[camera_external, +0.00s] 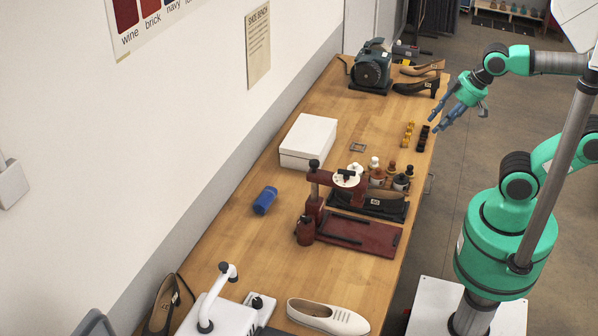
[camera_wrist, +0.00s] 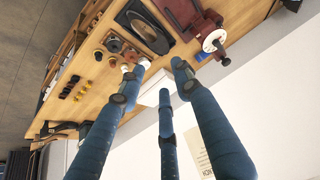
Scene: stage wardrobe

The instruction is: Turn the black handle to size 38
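A dark red device (camera_external: 313,205) stands on the wooden bench (camera_external: 262,232). It has an upright post, a white dial (camera_external: 347,177) on its arm, and a black knob-ended handle (camera_external: 314,164) on top of the post. The numbers on the dial are too small to read. My gripper (camera_external: 440,121) has three blue fingers spread apart. It is open and empty, high at the bench's right side, well away from the device.
A white box (camera_external: 308,141) and a blue cylinder (camera_external: 265,200) are left of the device. Several small bottles (camera_external: 384,177) stand just behind it. A grey-green machine (camera_external: 371,68) and shoes are at the far end. A cream shoe (camera_external: 327,316) lies in front.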

